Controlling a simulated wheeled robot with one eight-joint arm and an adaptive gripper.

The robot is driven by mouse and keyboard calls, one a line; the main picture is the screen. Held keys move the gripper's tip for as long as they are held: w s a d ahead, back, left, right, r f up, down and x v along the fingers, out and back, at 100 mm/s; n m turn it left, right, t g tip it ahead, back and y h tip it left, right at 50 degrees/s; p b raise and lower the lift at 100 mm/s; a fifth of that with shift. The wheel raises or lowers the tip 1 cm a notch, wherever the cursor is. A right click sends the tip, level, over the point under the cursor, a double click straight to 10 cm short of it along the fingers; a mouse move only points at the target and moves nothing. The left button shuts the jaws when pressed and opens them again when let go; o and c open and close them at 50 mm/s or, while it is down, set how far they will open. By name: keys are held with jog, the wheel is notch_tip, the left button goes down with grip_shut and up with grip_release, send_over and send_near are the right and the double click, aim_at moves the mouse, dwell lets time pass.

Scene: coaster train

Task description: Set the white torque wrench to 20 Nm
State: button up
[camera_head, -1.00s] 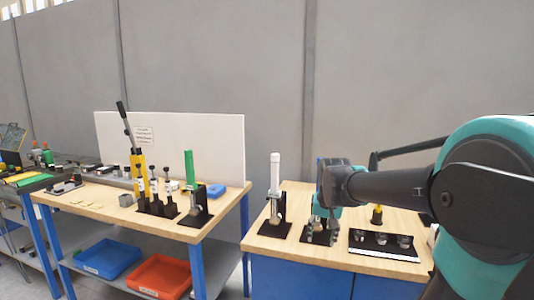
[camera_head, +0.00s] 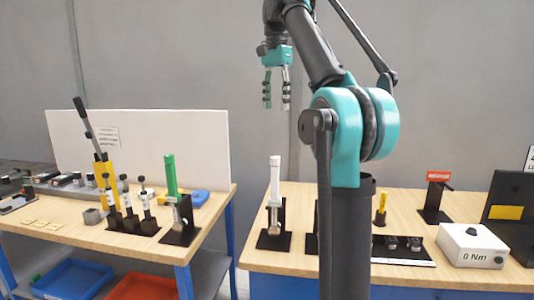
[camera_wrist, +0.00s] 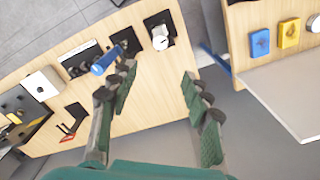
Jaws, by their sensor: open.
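The white torque wrench (camera_head: 275,178) stands upright in a black holder on the right-hand table. In the wrist view its white end (camera_wrist: 160,40) shows from above, beyond my fingers. My gripper (camera_head: 277,102) hangs fingers-down, high over the table area, apart from the wrench. It is open and empty, with both fingers spread in the wrist view (camera_wrist: 158,82). A white box (camera_head: 472,247) at the table's right reads "0 Nm". The scale on the wrench is too small to read.
A blue-handled tool (camera_wrist: 106,61) stands beside the white wrench; my arm hides it in the head view. A green-handled tool (camera_head: 170,172) stands on the left table. A yellow-handled tool (camera_head: 380,210) and a red-topped stand (camera_head: 436,195) are to the right.

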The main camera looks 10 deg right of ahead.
aim_at(275, 157)
notch_tip(275, 157, down, 17)
jog(key=shift+a, duration=0.1)
dwell(0.7)
jog(key=shift+c, duration=0.5)
grip_shut()
